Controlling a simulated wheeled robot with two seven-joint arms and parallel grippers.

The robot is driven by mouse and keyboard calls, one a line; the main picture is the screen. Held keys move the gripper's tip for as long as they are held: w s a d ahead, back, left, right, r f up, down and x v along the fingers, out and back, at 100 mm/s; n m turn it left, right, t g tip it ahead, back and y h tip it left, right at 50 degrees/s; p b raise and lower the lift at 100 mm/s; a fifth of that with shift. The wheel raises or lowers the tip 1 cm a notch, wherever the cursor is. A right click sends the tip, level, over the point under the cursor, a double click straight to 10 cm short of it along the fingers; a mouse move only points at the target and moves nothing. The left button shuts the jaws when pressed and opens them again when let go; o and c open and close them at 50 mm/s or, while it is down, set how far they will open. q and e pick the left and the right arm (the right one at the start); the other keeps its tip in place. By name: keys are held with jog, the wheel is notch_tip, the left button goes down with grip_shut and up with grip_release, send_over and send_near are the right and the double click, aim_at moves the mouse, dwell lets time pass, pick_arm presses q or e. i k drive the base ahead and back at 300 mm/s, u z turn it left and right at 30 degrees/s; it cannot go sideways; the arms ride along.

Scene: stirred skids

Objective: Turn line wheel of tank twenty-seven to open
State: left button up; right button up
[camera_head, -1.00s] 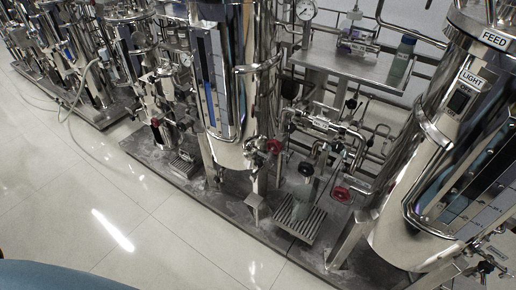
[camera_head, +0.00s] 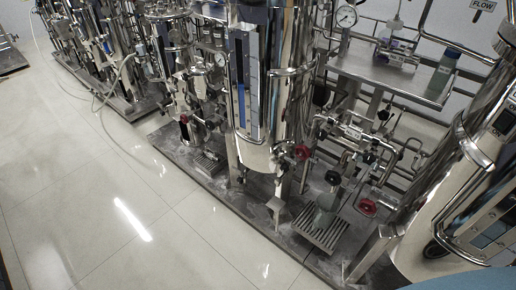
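Several steel tanks stand on skids, and no label in view reads twenty-seven, so I cannot tell which tank it is. The middle steel tank (camera_head: 262,80) has a blue level strip on its front. A red handwheel (camera_head: 301,152) sits at this tank's lower right. Another red handwheel (camera_head: 367,207) sits lower and further right, near the right tank (camera_head: 470,160). A dark round wheel (camera_head: 332,178) is on the piping between them. I cannot tell whether any wheel is open or closed. Neither of my grippers is in view.
The dark skid base (camera_head: 215,190) runs diagonally below the tanks. A drain grate (camera_head: 322,232) lies on it. A steel shelf (camera_head: 385,75) holds a green-grey bottle (camera_head: 443,70).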

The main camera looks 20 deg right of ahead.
aim_at(306, 153)
jog(key=u, duration=0.05)
jog(key=i, duration=1.3)
jog(key=z, duration=1.6)
